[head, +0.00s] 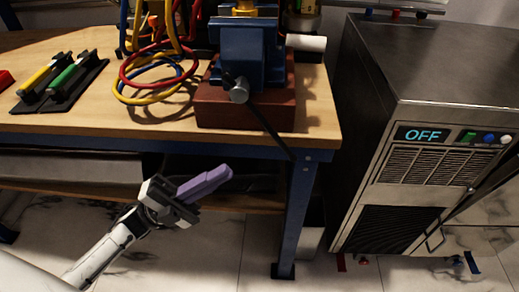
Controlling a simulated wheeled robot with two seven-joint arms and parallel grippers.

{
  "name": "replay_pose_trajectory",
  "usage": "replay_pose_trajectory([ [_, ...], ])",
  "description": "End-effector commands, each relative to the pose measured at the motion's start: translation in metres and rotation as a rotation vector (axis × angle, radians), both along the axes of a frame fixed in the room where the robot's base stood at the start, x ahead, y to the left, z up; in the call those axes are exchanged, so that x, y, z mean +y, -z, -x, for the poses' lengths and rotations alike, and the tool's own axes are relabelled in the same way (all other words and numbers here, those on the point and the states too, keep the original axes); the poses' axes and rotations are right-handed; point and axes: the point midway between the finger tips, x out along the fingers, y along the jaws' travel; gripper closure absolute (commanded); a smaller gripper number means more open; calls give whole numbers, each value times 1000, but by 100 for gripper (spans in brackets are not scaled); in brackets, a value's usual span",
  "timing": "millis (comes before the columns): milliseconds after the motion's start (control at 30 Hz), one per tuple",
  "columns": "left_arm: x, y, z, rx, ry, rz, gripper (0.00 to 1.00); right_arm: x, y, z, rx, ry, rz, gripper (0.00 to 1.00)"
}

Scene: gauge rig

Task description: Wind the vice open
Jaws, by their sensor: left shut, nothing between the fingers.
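A blue vice (249,55) stands on a red-brown block (225,107) at the right end of the wooden bench, its screw end facing me. Its dark handle bar (267,127) runs through the grey screw head (239,92) and slants down to the right, past the bench's front edge. Something yellow shows at the top of the vice, partly cut off by the frame. My left gripper (206,184), with purple fingers, is shut and empty. It is in front of and below the bench edge, left of the handle bar's lower end and apart from it. My right gripper is not in view.
Red, yellow and blue hoses (150,75) lie coiled left of the vice. Two tools with yellow and green handles (62,77) lie on black pads further left. A steel cabinet (420,70) reading OFF stands right of the bench. A blue bench leg (297,210) stands right of my gripper.

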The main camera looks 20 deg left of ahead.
Motion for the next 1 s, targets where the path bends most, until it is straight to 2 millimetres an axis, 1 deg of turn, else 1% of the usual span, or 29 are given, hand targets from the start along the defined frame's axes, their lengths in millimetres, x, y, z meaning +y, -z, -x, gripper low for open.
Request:
replay_pose_trajectory([
  [33,-9,-9,-4,-5,2,3,100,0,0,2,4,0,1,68],
  [300,-50,-39,-28,-3,1,4,100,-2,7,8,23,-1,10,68],
  [500,-68,-52,-38,-1,1,3,100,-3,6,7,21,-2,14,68],
  [667,-73,-55,-41,2,-1,3,100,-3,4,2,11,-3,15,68],
  [1000,-74,-55,-42,1,-1,6,100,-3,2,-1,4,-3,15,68],
])
